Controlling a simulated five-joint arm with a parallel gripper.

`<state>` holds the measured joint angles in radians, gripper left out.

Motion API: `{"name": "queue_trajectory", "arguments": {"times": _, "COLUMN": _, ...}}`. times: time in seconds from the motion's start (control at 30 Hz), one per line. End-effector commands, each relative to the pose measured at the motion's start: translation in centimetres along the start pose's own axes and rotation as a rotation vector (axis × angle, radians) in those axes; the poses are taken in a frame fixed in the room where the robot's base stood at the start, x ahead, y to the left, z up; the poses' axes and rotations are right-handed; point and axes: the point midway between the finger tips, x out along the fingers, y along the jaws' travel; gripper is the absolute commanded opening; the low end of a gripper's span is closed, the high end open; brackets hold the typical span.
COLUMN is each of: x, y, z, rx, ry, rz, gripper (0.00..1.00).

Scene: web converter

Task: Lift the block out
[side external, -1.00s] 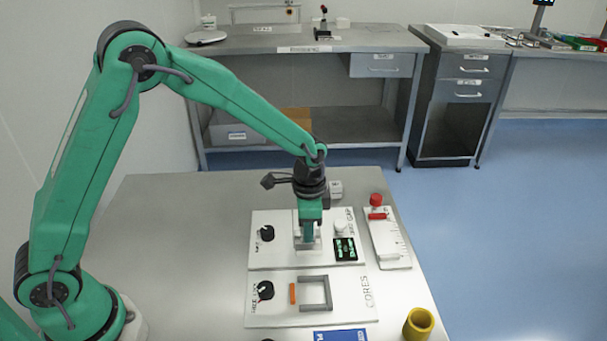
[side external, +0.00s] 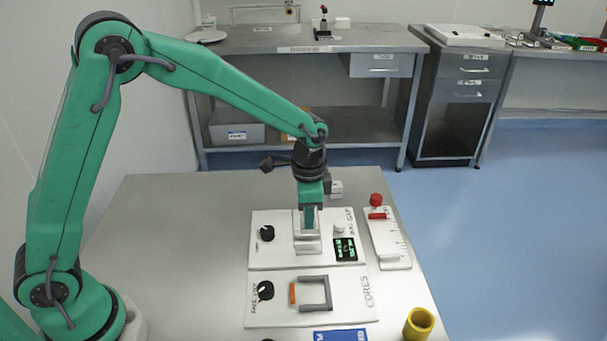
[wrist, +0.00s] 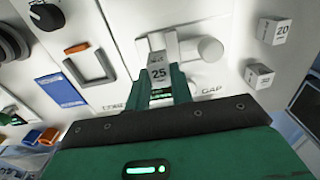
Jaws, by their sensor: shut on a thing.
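The block (wrist: 159,74), pale grey and marked 25, sits between the green fingers of my gripper (wrist: 164,90) in the wrist view. In the side view my gripper (side external: 309,226) is shut on it above the metal fixture (side external: 308,247) on the white GAP panel (side external: 272,256). The fingers hide part of the block there. I cannot tell whether its lower end is clear of the fixture.
The GAP panel has a black knob (side external: 267,233), a white knob (side external: 340,228) and a small display (side external: 345,249). The CORES panel (side external: 350,307) lies in front. Small marked blocks (wrist: 275,30) stand nearby. A yellow cylinder (side external: 418,324) stands at the front right.

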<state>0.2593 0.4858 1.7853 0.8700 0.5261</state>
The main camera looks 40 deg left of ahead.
Motion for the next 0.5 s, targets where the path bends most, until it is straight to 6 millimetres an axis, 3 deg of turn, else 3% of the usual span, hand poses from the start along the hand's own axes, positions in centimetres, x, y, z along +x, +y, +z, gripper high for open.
{"name": "queue_trajectory", "arguments": {"times": 0.5, "x": -1.7, "y": 0.0, "z": 0.0, "rx": 0.000, "ry": 0.001, "rz": -0.001, "gripper": 0.00}}
